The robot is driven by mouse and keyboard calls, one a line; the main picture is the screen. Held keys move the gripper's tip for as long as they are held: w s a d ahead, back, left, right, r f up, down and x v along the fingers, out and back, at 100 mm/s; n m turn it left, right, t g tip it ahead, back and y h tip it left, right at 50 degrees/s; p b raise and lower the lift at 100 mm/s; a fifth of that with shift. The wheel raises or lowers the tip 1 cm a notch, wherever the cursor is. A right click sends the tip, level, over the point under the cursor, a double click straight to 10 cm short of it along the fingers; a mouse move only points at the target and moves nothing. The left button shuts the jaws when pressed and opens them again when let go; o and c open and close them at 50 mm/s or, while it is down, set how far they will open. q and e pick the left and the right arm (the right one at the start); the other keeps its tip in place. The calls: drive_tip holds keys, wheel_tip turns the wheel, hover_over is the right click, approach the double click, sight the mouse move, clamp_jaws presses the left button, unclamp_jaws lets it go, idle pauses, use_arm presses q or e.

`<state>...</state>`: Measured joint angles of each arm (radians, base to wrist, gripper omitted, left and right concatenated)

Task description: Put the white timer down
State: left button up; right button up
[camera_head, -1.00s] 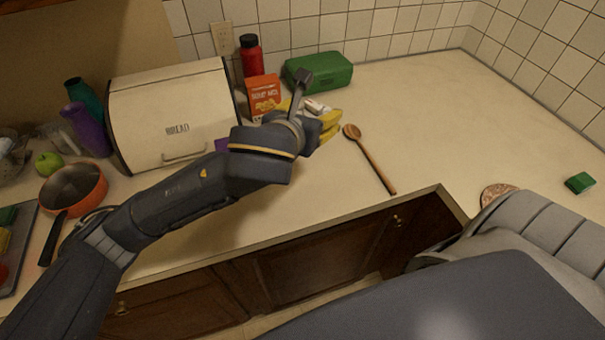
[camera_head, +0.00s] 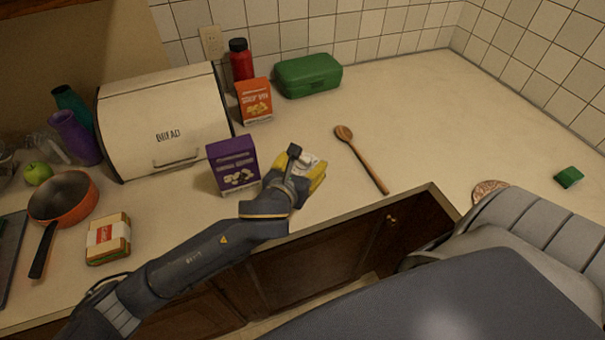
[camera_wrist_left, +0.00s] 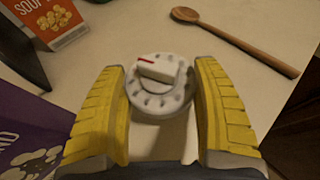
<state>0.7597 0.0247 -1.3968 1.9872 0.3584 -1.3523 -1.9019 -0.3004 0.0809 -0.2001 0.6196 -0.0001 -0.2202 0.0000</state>
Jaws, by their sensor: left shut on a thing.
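The white timer (camera_wrist_left: 160,85) has a round dial with a knob and a red mark. It sits between the yellow fingers of my left gripper (camera_wrist_left: 160,105) in the left wrist view, and the gripper is shut on it. In the head view the left gripper (camera_head: 312,174) is over the counter near its front edge, right of the purple box. The timer (camera_head: 303,162) shows there only in part, behind the wrist and fingers. I cannot tell whether it touches the counter. My right gripper is not in view.
A purple box (camera_head: 232,164) stands close on the left. An orange soup box (camera_head: 254,101), a green case (camera_head: 308,75) and a bread bin (camera_head: 165,118) stand behind. A wooden spoon (camera_head: 362,160) lies to the right. The counter (camera_head: 430,120) beyond the spoon is clear.

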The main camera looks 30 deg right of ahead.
use_arm(q)
drive_tip(key=shift+f, duration=1.65)
drive_tip(key=o, duration=1.3)
drive_tip(key=shift+f, duration=0.1)
drive_tip(key=shift+s+a, duration=0.1)
drive_tip(key=v, duration=1.2)
